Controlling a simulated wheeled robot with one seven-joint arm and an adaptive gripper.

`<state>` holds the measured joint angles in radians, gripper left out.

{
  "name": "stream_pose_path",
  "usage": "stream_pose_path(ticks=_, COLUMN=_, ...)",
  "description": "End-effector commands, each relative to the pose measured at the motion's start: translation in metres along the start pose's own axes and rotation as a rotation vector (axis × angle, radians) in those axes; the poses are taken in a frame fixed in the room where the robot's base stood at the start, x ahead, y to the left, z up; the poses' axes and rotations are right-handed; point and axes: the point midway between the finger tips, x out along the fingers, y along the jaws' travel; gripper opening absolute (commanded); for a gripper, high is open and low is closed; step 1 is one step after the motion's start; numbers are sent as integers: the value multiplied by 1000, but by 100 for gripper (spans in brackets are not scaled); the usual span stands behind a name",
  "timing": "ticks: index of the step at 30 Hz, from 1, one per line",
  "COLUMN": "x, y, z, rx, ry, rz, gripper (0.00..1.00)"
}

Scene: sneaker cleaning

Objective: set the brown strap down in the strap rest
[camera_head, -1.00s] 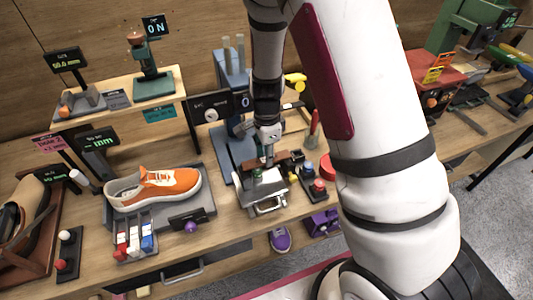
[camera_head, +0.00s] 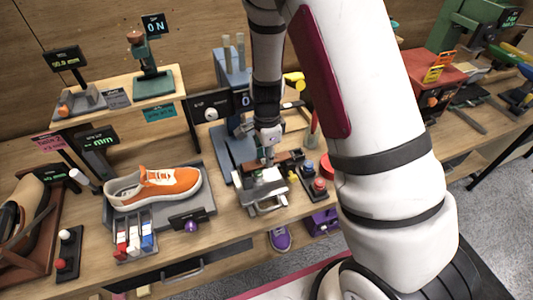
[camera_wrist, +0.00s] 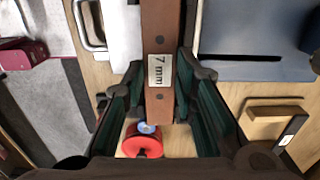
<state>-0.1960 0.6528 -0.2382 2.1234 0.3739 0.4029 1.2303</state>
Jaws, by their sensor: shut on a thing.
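The brown strap (camera_wrist: 159,30), with a "7 mm" label, runs lengthwise between the green-padded fingers of my gripper (camera_wrist: 161,82) in the wrist view. My gripper is shut on it. In the head view my gripper (camera_head: 269,152) is over the bench beside a metal fixture with a handle (camera_head: 265,198), and part of the brown strap (camera_head: 291,157) shows to its right. I cannot pick out the strap rest for certain. My fingers and arm hide part of the area below.
An orange sneaker (camera_head: 160,186) stands on a grey platform to the left. A blue-grey stand (camera_head: 229,75) is behind my gripper. A button box (camera_head: 318,186) and a red round object (camera_head: 328,168) are close on the right. A purple device (camera_head: 322,222) is near the front edge.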

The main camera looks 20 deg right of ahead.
Motion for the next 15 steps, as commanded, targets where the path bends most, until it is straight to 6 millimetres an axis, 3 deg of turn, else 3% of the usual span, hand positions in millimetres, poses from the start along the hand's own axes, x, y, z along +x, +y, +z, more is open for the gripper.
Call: stream_pose_path(ticks=15, x=12, y=0, z=0, rx=0, ry=-1, rz=0, gripper=0)
